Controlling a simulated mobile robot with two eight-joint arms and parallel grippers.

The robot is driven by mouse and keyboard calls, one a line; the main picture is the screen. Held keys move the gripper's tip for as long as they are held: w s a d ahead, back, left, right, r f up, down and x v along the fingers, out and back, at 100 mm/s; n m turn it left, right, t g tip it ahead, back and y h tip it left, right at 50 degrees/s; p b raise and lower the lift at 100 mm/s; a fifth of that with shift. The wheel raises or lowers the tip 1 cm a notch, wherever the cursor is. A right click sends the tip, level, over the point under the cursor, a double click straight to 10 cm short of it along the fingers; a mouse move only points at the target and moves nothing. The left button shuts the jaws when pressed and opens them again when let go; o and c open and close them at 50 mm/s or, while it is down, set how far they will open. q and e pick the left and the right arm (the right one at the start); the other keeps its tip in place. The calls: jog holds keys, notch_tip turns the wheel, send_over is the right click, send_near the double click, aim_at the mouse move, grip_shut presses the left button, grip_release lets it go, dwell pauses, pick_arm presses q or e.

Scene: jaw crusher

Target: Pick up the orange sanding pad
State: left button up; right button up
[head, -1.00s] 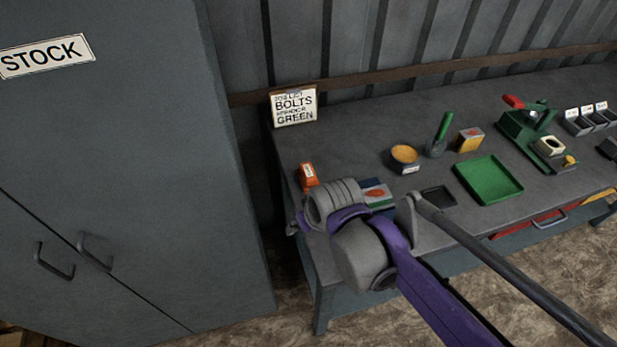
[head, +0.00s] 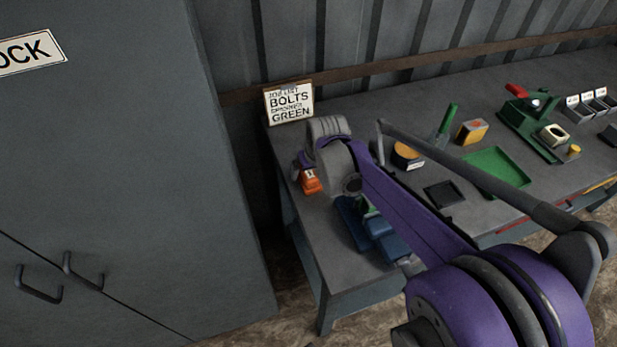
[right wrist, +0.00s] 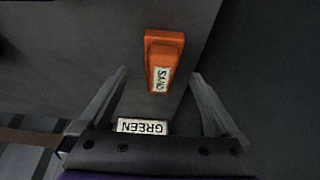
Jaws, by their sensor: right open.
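The orange sanding pad (head: 311,183) sits on the left end of the grey workbench, partly covered by my right arm in the head view. My right gripper (right wrist: 159,76) is open and empty, one finger on each side of the pad's line; I cannot tell the gap to the pad. In the head view its fingers are mostly hidden behind my purple wrist. My left gripper is not in view.
A job list sign (head: 289,103) stands at the bench's back left corner. Blue items (head: 352,224) lie just right of the pad, partly behind my arm. A round tub (head: 408,156), a green tray (head: 484,172) and a black tray (head: 440,194) are further right. A grey cabinet (head: 110,170) stands left.

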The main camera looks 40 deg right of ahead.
aim_at(309, 172)
jog(key=x, duration=0.3)
jog(key=shift+w+f, duration=0.25)
jog(key=shift+r, duration=0.1)
jog(key=c, duration=1.5)
jog(key=shift+r, duration=0.1)
notch_tip(309, 172, up, 10)
jog(key=shift+f+p, duration=0.1)
jog(key=shift+p, duration=0.3)
